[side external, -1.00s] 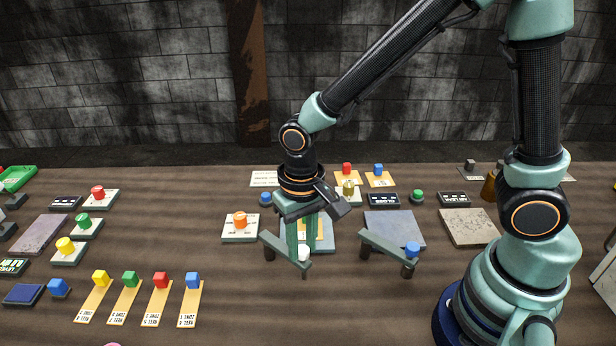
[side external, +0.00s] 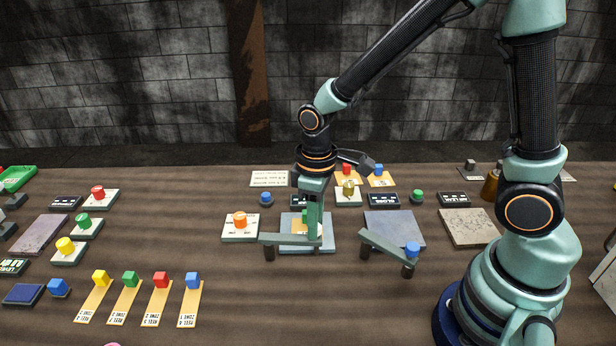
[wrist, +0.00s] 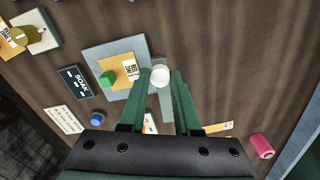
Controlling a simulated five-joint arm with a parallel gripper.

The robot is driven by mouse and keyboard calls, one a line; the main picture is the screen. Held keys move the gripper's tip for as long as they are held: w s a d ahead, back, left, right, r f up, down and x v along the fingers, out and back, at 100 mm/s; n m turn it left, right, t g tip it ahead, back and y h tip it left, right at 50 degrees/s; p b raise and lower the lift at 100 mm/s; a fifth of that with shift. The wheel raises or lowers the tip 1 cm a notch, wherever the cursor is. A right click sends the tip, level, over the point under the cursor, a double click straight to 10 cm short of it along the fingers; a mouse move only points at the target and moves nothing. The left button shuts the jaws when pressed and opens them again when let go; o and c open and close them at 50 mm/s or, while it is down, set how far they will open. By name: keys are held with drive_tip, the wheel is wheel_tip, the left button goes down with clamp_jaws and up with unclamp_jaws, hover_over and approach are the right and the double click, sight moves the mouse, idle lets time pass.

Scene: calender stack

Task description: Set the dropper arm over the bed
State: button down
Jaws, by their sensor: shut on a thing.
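My gripper (side external: 314,236) points down with its fingers around the white knob (wrist: 160,77) at the free end of a grey-green dropper arm (side external: 284,239). In the wrist view the bar lies along the bed's edge. On the bed lie a labelled card (wrist: 131,69) and a green cube (wrist: 107,78).
A second bar (side external: 384,247) with a blue knob (side external: 412,248) stands right, in front of another grey plate (side external: 395,228). An orange button (side external: 240,220) is left of the bed. Several cubes on yellow strips (side external: 148,300) lie at front left. The front middle is clear.

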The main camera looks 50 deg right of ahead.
drive_tip(key=w+d+n, duration=0.3)
drive_tip(key=w+n, duration=0.3)
drive_tip(key=n, duration=0.2)
drive_tip(key=shift+r+n, duration=0.1)
drive_tip(key=shift+n, duration=0.2)
idle(0.4)
drive_tip(key=c, duration=0.6)
unclamp_jaws()
wheel_tip(320, 180, up, 12)
